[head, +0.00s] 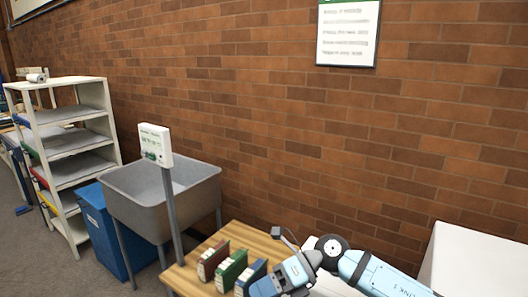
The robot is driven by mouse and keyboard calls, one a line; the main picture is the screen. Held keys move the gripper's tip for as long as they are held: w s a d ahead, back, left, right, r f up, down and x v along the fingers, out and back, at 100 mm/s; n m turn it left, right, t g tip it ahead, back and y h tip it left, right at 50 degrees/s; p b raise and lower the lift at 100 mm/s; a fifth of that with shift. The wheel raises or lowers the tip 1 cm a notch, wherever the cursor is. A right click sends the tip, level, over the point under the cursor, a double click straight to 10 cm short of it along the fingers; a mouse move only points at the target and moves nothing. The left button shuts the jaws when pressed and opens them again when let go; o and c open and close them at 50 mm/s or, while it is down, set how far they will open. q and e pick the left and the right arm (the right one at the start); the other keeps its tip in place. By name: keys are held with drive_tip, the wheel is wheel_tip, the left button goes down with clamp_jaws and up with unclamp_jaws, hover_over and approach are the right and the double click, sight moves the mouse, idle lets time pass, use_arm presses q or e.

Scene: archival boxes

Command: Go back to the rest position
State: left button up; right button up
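Three archival boxes stand upright in a row on the wooden table (240,235): a dark red one (212,260), a green one (231,269) and a dark blue one (250,277). My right arm reaches in from the lower right. Its gripper end (282,278) is just right of the blue box and partly overlaps it in the picture. I cannot tell whether it touches the box. Its fingertips are not clearly visible. My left gripper is out of view.
A grey sink-like bin (160,192) and a blue bin (100,235) stand left of the table. A sign on a post (155,145) rises at the table's left edge. A white shelf rack (65,145) stands far left. A white surface (475,265) is at right.

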drive_tip(key=s+d+f+n+t+h, duration=0.5)
drive_tip(key=s+d+f+n+t, duration=0.35)
drive_tip(key=f+n, duration=0.55)
drive_tip(key=s+d+f+n+t+h, duration=0.6)
drive_tip(key=s+d+f+n, duration=0.45)
drive_tip(key=n, duration=0.45)
use_arm(q)
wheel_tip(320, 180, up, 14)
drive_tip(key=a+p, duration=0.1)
drive_tip(key=p, duration=1.7)
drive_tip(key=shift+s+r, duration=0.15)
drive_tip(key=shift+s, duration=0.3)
use_arm(e)
wheel_tip(320, 180, up, 13)
drive_tip(key=s+y, duration=0.1)
drive_tip(key=shift+s+d+t, duration=0.3)
drive_tip(key=shift+d+t, duration=0.05)
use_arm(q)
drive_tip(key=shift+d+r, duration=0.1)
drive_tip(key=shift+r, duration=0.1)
use_arm(e)
drive_tip(key=shift+r, duration=0.1)
